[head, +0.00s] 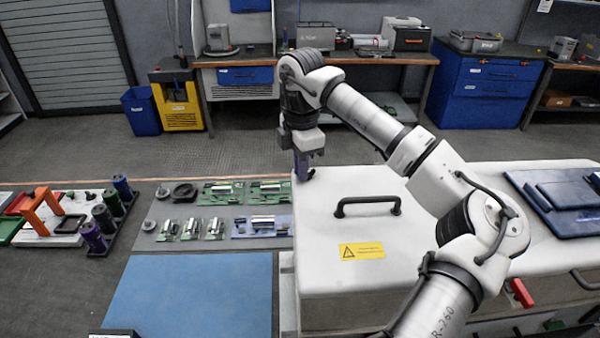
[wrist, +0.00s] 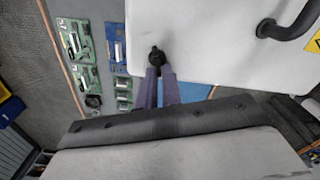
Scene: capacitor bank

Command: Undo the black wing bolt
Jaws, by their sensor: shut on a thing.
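The black wing bolt (wrist: 156,54) stands at the corner of the white cover (wrist: 200,45). In the head view a small dark part of the bolt (head: 310,172) shows at the cover's far left corner. My gripper (head: 303,172) points down at that corner. In the wrist view the purple fingers of my gripper (wrist: 156,66) come together on the bolt and are shut on it. The bolt's lower part is hidden, so I cannot tell how far it is seated.
A black handle (head: 367,206) and a yellow warning label (head: 361,251) are on the cover. Circuit boards (head: 231,192) lie on the grey mat left of it, with a blue mat (head: 188,295) in front. Blue panels (head: 565,190) lie at the right.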

